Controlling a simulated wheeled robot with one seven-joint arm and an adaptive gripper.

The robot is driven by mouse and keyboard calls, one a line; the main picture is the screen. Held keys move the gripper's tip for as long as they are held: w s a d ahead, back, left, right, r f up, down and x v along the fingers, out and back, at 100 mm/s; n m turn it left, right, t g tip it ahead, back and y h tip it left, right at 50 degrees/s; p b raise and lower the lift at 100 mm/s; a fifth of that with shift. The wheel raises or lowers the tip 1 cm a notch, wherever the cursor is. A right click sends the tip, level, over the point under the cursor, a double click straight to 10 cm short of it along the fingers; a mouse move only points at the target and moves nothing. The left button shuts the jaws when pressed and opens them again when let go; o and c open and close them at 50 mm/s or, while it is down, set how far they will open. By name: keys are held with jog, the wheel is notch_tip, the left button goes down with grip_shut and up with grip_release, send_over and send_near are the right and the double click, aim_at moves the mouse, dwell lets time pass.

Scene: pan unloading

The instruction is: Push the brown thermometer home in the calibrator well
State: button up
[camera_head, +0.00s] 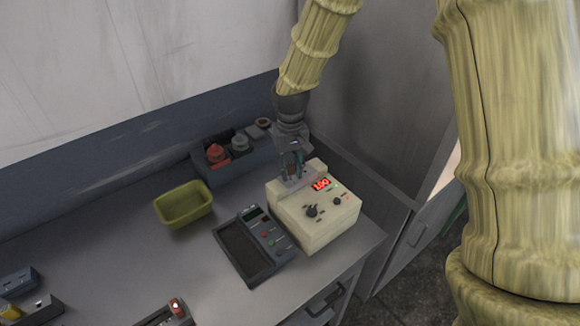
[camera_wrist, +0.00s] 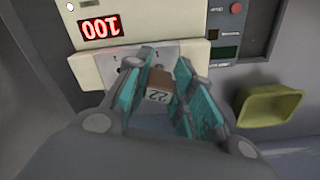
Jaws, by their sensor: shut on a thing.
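The calibrator (camera_head: 318,214) is a cream box with a red lit display, standing near the right end of the bench. Its grey well plate also shows in the wrist view (camera_wrist: 112,57), with dark holes in it. My gripper (camera_head: 293,170) is over the back of the calibrator, pointing down at the plate. In the wrist view, its teal-padded fingers (camera_wrist: 160,90) are shut on the brown thermometer (camera_wrist: 160,78), which has a pale label reading 22. The thermometer's lower end is hidden, so I cannot tell how deep it sits in the well.
A dark handheld meter (camera_head: 255,245) lies left of the calibrator. A yellow-green bin (camera_head: 184,205) stands further left. A blue-grey caddy (camera_head: 235,168) with red and grey-topped items stands behind. Small blocks (camera_head: 30,305) lie at the front left.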

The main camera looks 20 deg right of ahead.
jog(key=shift+f+b, duration=0.3)
jog(key=shift+f, duration=0.65)
dwell(1.0)
jog(key=o, duration=1)
notch_tip(320, 180, up, 12)
dwell(0.4)
